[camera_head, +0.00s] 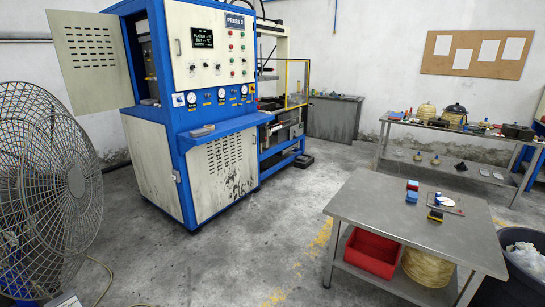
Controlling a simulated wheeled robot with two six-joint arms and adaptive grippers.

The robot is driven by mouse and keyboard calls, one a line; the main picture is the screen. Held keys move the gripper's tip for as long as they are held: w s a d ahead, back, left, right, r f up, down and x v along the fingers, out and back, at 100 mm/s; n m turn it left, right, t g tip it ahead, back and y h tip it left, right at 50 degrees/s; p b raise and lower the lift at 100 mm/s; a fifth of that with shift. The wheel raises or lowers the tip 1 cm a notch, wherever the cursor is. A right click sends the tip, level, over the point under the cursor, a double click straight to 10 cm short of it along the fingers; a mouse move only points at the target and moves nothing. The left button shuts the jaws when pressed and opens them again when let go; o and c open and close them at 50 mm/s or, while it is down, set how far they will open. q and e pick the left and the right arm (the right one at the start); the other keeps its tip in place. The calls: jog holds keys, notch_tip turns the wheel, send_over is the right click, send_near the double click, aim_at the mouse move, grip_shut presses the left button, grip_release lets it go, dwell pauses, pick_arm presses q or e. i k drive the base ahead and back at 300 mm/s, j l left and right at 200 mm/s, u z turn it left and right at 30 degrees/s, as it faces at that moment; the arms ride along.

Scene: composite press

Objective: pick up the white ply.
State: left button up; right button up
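A small whitish flat piece (446,202) lies on top of the steel table (375,208) at the right. It may be the white ply, but it is too small to tell for sure. A small blue and dark item stands at its left edge, and a yellow and black block (435,215) sits just in front of it. A red and blue block (412,191) stands to its left. Neither of my grippers shows in this view.
The blue and white press (215,165) stands at the centre left, with a large fan (45,185) at the left. A red bin (372,252) sits on the table's lower shelf. A dark trash bin (515,275) stands at the right. The middle floor is clear.

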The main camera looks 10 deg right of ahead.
aim_at(445, 200)
jog(key=i, duration=0.7)
jog(key=i+j+z, duration=0.1)
jog(key=i, duration=0.65)
jog(key=i+j, duration=0.1)
jog(key=i, duration=0.6)
jog(key=i+j, duration=0.1)
jog(key=i, duration=0.6)
jog(key=i+j+z, duration=0.1)
jog(key=i, duration=0.6)
jog(key=i+l+z, duration=0.45)
jog(key=i, duration=0.45)
jog(key=i+z, duration=0.4)
jog(key=i, duration=0.55)
jog(key=i+j+z, duration=0.25)
jog(key=i+z, duration=0.2)
jog(key=i, duration=0.45)
